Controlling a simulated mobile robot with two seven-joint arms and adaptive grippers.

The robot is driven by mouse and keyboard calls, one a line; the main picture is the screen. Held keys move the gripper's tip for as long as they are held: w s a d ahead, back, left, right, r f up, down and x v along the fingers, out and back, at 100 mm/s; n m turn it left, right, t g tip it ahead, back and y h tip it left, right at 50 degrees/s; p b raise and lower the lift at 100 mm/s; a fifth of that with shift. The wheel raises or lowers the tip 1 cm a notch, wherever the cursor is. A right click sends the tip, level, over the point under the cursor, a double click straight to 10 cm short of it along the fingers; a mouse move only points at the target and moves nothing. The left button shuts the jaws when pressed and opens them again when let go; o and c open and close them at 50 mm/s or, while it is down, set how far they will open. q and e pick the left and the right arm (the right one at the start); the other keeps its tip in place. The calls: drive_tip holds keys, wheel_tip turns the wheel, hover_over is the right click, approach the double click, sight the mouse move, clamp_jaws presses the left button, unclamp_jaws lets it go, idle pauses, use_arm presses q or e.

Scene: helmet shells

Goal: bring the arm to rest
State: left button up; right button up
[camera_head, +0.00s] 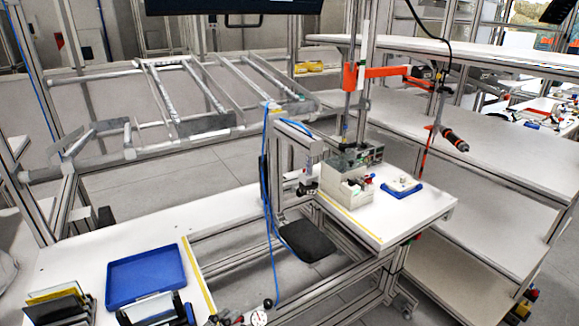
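Neither of my grippers shows in the head view, and I see no part of my arms that I can be sure of. The task names only the arm, so no task object can be pointed out. I see no helmet shell that I can make out.
A blue tray (146,277) lies empty on the white table (95,246) at lower left. Dark upright plates (58,306) stand beside it. A workstation (348,180) with a small blue-edged device (402,187) is right of centre. White shelves (480,140) fill the right. A metal rack (185,97) stands behind.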

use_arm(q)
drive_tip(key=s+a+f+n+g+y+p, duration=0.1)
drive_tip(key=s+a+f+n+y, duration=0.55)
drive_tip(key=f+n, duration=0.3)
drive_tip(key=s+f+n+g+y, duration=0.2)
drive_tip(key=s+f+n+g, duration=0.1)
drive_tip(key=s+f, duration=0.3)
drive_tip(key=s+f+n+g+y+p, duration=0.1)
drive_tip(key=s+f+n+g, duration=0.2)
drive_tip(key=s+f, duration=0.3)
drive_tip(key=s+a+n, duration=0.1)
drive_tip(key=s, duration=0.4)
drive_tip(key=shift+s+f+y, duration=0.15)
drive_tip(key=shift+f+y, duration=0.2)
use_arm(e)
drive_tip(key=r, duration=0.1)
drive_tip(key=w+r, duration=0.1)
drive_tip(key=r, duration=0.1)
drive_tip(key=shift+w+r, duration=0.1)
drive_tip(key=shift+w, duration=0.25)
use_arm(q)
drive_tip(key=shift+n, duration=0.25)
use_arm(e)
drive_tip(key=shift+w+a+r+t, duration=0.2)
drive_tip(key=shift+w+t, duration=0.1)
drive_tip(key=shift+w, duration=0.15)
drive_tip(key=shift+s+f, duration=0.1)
